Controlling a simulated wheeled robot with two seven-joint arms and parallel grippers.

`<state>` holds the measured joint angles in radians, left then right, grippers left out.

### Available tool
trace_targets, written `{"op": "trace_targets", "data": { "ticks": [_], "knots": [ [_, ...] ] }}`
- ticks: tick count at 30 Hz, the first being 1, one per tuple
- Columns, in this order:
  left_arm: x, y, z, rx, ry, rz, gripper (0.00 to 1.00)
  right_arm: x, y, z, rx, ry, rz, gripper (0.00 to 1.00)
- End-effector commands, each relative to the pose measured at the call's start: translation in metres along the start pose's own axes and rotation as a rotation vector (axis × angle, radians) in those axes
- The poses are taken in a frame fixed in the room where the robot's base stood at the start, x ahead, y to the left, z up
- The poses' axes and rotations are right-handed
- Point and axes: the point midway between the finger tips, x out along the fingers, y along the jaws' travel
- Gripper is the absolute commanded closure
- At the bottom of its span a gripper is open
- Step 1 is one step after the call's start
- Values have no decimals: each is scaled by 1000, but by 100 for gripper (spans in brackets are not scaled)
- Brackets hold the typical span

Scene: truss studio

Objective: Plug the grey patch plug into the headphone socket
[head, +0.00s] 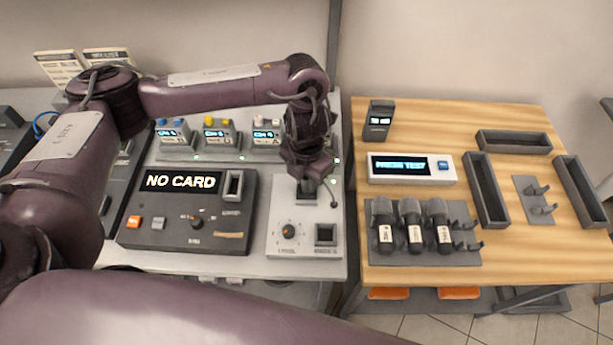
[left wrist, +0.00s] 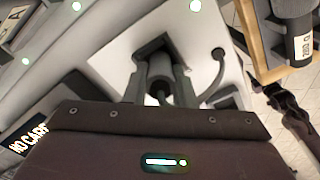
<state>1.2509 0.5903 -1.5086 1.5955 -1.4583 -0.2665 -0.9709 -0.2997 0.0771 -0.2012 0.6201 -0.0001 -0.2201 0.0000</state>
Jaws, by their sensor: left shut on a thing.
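The grey patch plug (left wrist: 160,72) is between the fingers of my left gripper (left wrist: 160,92), which is shut on it. In the head view my left gripper (head: 307,188) is over the back part of a white panel. A dark square frame (left wrist: 150,48) sits around or just behind the plug; I cannot tell how deep the plug is in it. A short dark cable (left wrist: 219,66) loops beside it. A dark square socket (head: 325,235), likely the headphone one, is at the panel's front right; its label is too small to read. A dark purple part of mine (left wrist: 290,110), perhaps my right gripper, shows at the right.
A round knob (head: 288,232) is left of the socket. A dark console (head: 150,236) reading NO CARD stands left. Small display boxes (head: 220,138) line the back. A wooden table (head: 420,285) at right holds a white PRESS TEST unit (head: 412,179), grey trays (head: 486,190) and a microphone rack (head: 380,258).

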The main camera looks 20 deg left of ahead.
Motion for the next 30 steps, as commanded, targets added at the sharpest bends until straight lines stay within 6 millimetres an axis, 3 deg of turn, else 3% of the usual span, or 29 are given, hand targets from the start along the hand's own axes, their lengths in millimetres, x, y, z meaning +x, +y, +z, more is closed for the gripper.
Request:
{"op": "trace_targets", "data": {
  "ticks": [5, 6, 8, 18, 30],
  "knots": [
    [5, 0, 0, 0, 0, 0, 99, 4, 0, 0, 0, 0, 0, 53],
    [4, 0, 0, 0, -1, 0, 76, 4, 0, 0, 0, 0, 0, 53],
    [4, 0, 0, 0, -1, 0, 68, 3, 0, 0, 0, 0, 0, 53],
    [1, 0, 0, 0, 0, 0, 68, 1, 2, 1, 0, -1, 2, 53],
    [-30, 0, 0, 0, 0, 0, 68, -29, 4, -2, 0, -1, 5, 53]
  ]
}}
